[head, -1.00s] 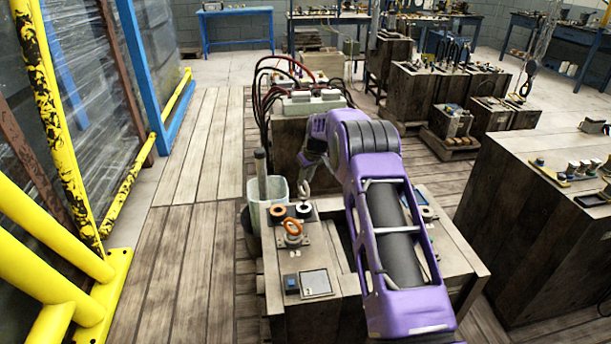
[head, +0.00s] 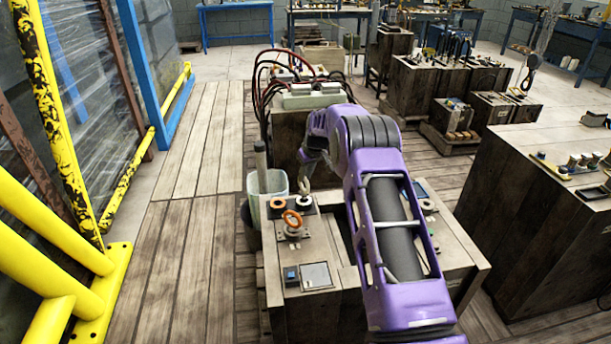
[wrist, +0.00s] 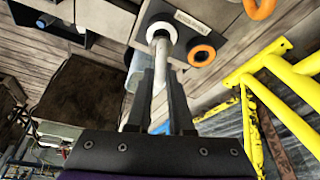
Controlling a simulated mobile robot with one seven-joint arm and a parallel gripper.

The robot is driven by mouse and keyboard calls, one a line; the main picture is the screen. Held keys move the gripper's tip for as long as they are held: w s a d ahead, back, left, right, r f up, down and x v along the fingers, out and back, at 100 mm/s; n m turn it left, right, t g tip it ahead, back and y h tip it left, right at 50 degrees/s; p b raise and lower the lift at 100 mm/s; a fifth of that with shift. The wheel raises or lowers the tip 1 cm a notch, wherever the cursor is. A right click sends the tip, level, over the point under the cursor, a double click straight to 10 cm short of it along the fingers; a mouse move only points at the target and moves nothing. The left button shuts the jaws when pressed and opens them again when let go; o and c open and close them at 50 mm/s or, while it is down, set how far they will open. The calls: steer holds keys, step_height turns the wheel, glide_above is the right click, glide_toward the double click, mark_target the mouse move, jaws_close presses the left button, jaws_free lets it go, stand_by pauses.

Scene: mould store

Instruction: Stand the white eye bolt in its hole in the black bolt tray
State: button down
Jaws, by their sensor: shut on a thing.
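The black bolt tray (head: 316,208) lies on the left part of the bench top and also shows in the wrist view (wrist: 214,37). It has an orange-rimmed hole (head: 278,203) and a white-rimmed hole (head: 304,201); in the wrist view these are the orange rim (wrist: 201,55) and the white rim (wrist: 160,31). My gripper (wrist: 160,76) is shut on the white eye bolt (wrist: 160,58). Its pale shank lines up with the white-rimmed hole; I cannot tell whether its tip is inside. The fingers hide much of the bolt. In the head view my gripper (head: 306,180) is small, just above the tray.
An orange ring (head: 292,218) stands on a small base in front of the tray. A pale bin (head: 270,184) is behind left. A square panel (head: 315,275) and a small blue item (head: 291,275) lie at the bench front. Yellow rails (head: 60,235) stand at the left.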

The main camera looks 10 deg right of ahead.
mark_target(306, 179)
steer(key=shift+f+b, duration=0.55)
steer(key=shift+f, duration=0.05)
stand_by(0.8)
steer(key=shift+f, duration=0.35)
steer(key=shift+f+b, duration=0.3)
steer(key=shift+f, duration=0.2)
stand_by(0.8)
steer(key=c, duration=0.7)
jaws_free()
